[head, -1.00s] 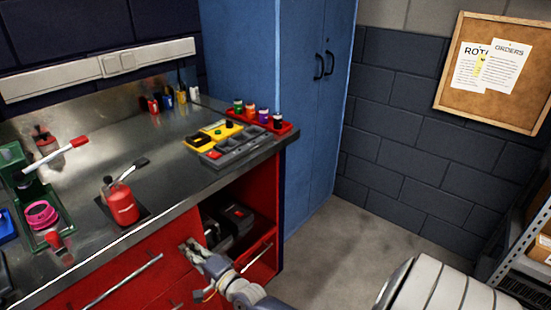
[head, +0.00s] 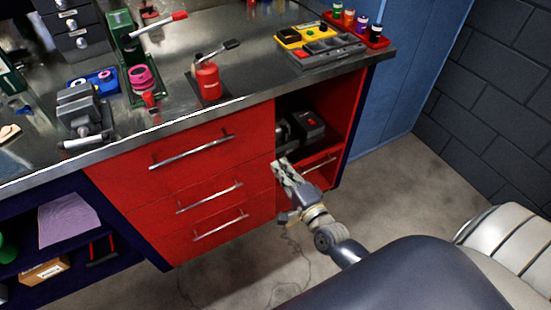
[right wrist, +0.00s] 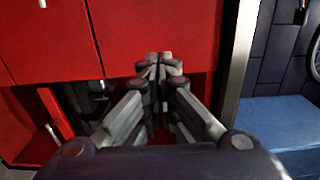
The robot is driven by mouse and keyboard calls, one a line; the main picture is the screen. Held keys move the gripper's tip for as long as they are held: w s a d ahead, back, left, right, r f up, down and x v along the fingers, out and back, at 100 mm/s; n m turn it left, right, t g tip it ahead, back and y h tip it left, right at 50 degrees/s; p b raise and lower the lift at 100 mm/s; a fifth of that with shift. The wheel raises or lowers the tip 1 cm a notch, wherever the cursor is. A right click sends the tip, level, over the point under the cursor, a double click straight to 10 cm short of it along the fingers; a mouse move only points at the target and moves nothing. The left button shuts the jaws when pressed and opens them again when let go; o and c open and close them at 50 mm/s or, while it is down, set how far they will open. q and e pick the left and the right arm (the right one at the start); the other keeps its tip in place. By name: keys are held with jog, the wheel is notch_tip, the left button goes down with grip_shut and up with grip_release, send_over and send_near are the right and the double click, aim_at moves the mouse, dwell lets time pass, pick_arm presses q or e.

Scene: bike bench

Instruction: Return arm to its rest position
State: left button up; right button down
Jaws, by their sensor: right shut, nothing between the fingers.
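My right gripper (head: 279,163) is in front of the red bench, near the left edge of its open compartment (head: 353,110). My right arm reaches to it from the lower right, bent and stretched forward. In the right wrist view the fingers (right wrist: 158,62) are closed together and empty, pointing at a red panel (right wrist: 160,25). Whether the fingertips touch the bench front cannot be told. My left gripper is in neither view now.
Red drawers with metal handles (head: 211,197) are left of the gripper. A dark case (head: 305,126) sits inside the compartment. The steel worktop (head: 240,62) carries a red oil can (head: 207,79), a vise (head: 82,112) and trays. Grey floor (head: 395,190) lies open at right.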

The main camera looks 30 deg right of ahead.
jog(key=s+a+f+n+g+p, duration=0.1)
jog(key=s+f+n+g, duration=0.3)
jog(key=f, duration=0.6)
jog(key=s+f+n+g, duration=0.2)
jog(key=s+f+n, duration=0.1)
jog(key=s+f, duration=0.55)
jog(key=s+a+f+n+g+p, duration=0.1)
jog(key=s+f+n+g, duration=0.25)
jog(key=f, duration=0.75)
pick_arm(q)
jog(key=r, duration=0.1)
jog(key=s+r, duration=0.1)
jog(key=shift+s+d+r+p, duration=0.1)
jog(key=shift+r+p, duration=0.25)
jog(key=shift+p, duration=0.05)
pick_arm(e)
jog(key=s+f+n+g, duration=0.2)
jog(key=s+f+n, duration=0.1)
jog(key=s, duration=0.5)
jog(key=s+f+n+g, duration=0.3)
jog(key=s+f, duration=0.2)
jog(key=s, duration=0.4)
jog(key=s+f+n+g, duration=0.2)
jog(key=s+f, duration=0.3)
jog(key=s, duration=0.4)
jog(key=shift+s+n+h, duration=0.2)
jog(key=shift+n+h, duration=0.1)
jog(key=shift+n, duration=0.45)
jog(key=shift+g, duration=0.25)
